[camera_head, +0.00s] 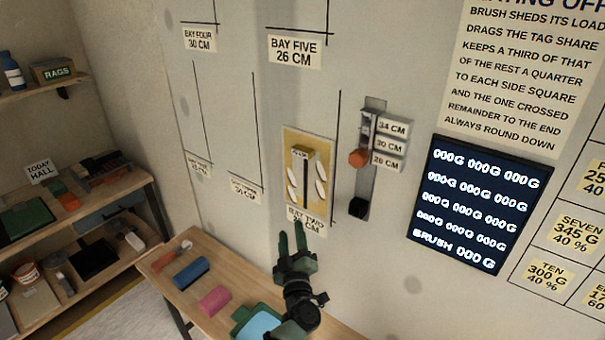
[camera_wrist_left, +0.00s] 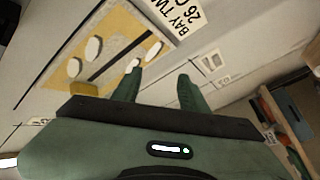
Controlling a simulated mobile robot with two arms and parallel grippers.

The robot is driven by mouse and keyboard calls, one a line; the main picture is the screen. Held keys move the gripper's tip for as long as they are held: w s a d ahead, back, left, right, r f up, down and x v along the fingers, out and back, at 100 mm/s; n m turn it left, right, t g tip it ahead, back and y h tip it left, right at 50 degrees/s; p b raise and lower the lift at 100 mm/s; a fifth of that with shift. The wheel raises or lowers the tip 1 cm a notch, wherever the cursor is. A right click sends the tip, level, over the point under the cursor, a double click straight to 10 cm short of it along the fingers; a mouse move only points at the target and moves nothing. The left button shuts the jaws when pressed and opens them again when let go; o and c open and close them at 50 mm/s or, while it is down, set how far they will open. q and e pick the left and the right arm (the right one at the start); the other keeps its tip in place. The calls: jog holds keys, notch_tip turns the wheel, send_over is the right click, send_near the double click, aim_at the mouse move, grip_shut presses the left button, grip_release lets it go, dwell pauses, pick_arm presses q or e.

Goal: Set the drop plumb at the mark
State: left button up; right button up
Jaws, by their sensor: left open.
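The drop appears to be the yellow panel (camera_head: 326,160) with white oval shapes and a dark central strip, flat on the wall above the BAY TWO 26 CM label (camera_head: 306,214). A yellow block (camera_head: 303,152) sits at its top. A thin black vertical line (camera_head: 339,110) runs close beside its right edge; I cannot tell whether they are exactly parallel. My left gripper (camera_head: 292,238) is open and empty, just below the panel and label. In the left wrist view the panel (camera_wrist_left: 120,28) lies beyond the open fingers (camera_wrist_left: 160,85). My right gripper is not in view.
A metal rail with an orange knob (camera_head: 359,158) and 34, 30 and 26 CM tags is right of the panel. A dark screen (camera_head: 478,203) hangs further right. Shelves stand left.

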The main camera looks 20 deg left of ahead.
pick_arm(q)
jog(key=s+a+f+m+g+h, duration=0.1)
jog(key=s+f+m+h, duration=0.4)
jog(key=f, duration=0.8)
jog(key=s+d+m+g+h, duration=0.65)
jog(key=s+d+m, duration=0.2)
jog(key=s, duration=0.35)
jog(key=s+a+r+g+y, duration=0.1)
jog(key=s+a+r+g, duration=0.15)
jog(key=s, duration=0.55)
jog(key=s+a+r+m+g+y, duration=0.1)
jog(key=s+a+g+y, duration=0.15)
jog(key=s, duration=0.65)
jog(key=s+a+r+g+y, duration=0.15)
jog(key=s+a, duration=0.25)
jog(key=s, duration=0.4)
notch_tip(320, 180, down, 28)
jog(key=s+g+b, duration=0.2)
jog(key=b, duration=0.1)
jog(key=s+a+f+g+b, duration=0.1)
jog(key=s+a+f+b, duration=0.1)
jog(key=s+f, duration=1.5)
notch_tip(320, 180, down, 3)
jog(key=shift+r+m, duration=0.2)
jog(key=shift+m, duration=0.15)
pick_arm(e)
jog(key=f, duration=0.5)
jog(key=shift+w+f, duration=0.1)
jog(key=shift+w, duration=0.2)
